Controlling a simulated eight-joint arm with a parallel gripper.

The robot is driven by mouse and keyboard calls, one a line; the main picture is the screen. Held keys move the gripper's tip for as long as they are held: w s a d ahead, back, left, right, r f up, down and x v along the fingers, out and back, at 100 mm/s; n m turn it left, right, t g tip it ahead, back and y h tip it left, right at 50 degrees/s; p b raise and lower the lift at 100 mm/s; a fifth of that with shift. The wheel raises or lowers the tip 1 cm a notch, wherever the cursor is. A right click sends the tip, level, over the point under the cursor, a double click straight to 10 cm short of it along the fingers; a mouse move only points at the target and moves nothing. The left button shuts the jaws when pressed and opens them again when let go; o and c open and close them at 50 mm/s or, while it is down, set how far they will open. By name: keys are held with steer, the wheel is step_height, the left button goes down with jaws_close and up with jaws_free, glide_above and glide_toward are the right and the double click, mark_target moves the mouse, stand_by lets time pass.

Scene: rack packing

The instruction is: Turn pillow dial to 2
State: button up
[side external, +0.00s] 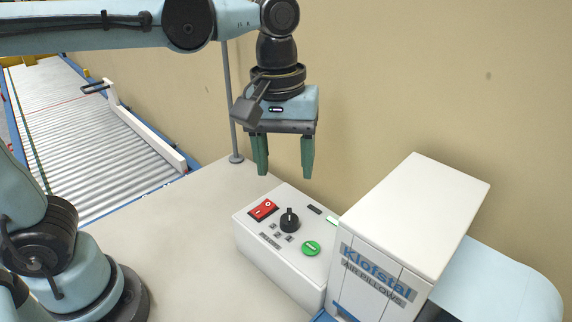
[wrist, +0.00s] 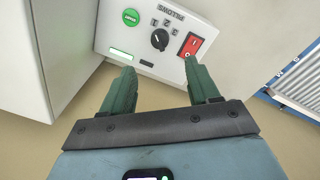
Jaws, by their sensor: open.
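The pillow dial (side external: 289,220) is a black knob on top of a white control box (side external: 262,245). It also shows in the wrist view (wrist: 159,39), with small number marks beside it and a "PILLOWS" label; which number its pointer faces is too small to tell. My gripper (side external: 284,172) has green fingers pointing down. It hangs above the back edge of the box, apart from the dial. Its fingers (wrist: 164,88) are spread with nothing between them. In the wrist view the dial lies beyond the fingertips, roughly between them.
A red rocker switch (side external: 263,209) and a green button (side external: 311,248) flank the dial. The white Klofstal air pillow machine (side external: 420,215) stands close on the right. A thin grey post (side external: 230,110) rises behind. A roller conveyor (side external: 95,135) is at left. The table left of the box is clear.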

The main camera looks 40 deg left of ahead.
mark_target(288, 213)
steer(key=f, duration=1)
steer(key=shift+w+d+f, duration=0.2)
steer(key=shift+d+f, duration=0.1)
steer(key=shift+f, duration=0.1)
steer(key=shift+c, duration=0.3)
steer(key=c, duration=1)
